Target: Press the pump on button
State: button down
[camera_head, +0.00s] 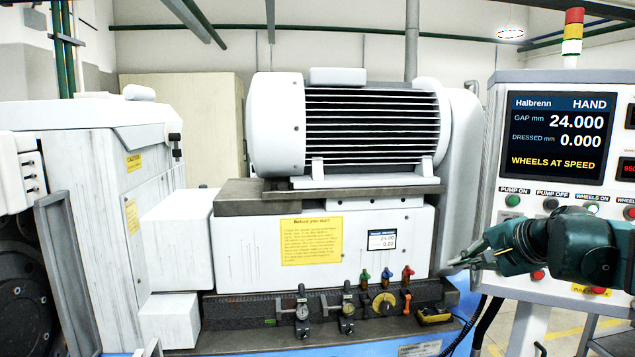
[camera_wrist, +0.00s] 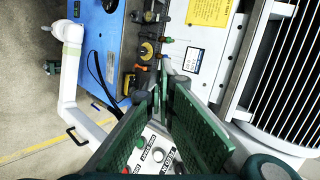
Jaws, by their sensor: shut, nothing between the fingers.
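The control panel (camera_head: 490,215) stands at the right of the head view. Its green pump on button (camera_head: 513,200) is at the left end of the button row, under the label PUMP ON, unobstructed. The dark pump off button (camera_head: 550,203) is just right of it. My gripper (camera_head: 455,264) is shut and empty, pointing left, lower than the pump on button and left of it in the picture. In the wrist view my green fingers (camera_wrist: 160,78) converge, with part of the labelled panel (camera_wrist: 157,150) showing between them. I cannot read its labels surely there.
The panel screen (camera_head: 556,139) reads WHEELS AT SPEED. The grinder's ribbed motor (camera_head: 370,130) and a fixture rail with coloured valves (camera_head: 387,274) are left of my gripper. A yellow-black device (camera_head: 434,315) lies below it.

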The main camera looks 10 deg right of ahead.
aim_at(513, 200)
jog(key=w+d+r+m+t+p, duration=0.1)
jog(key=d+r+m+p, duration=0.1)
jog(key=d+r, duration=0.4)
jog(key=w+d+r+m+t+p, duration=0.1)
jog(key=d+r, duration=0.5)
jog(key=d, duration=0.6)
jog(key=shift+w+d+m+h+p, duration=0.15)
jog(key=shift+w+m+h+p, duration=0.15)
jog(key=shift+w+m+p, duration=0.7)
jog(key=shift+s+d, duration=0.1)
jog(key=shift+w+d, duration=0.75)
jog(key=shift+w, duration=0.45)
jog(key=shift+w+d, duration=0.8)
jog(key=shift+w, duration=0.35)
jog(key=shift+w+d, duration=0.75)
jog(key=shift+w, duration=0.45)
jog(key=shift+w+d, duration=0.5)
jog(key=shift+w, duration=0.3)
jog(key=shift+s, duration=0.1)
jog(key=shift+s+a+f, duration=0.1)
jog(key=shift+s+a, duration=0.4)
jog(key=shift+s, duration=0.15)
jog(key=shift+s, duration=0.1)
jog(key=shift+s+a, duration=0.7)
jog(key=shift+s, duration=0.35)
jog(key=shift+s+a, duration=0.7)
jog(key=shift+s, duration=0.3)
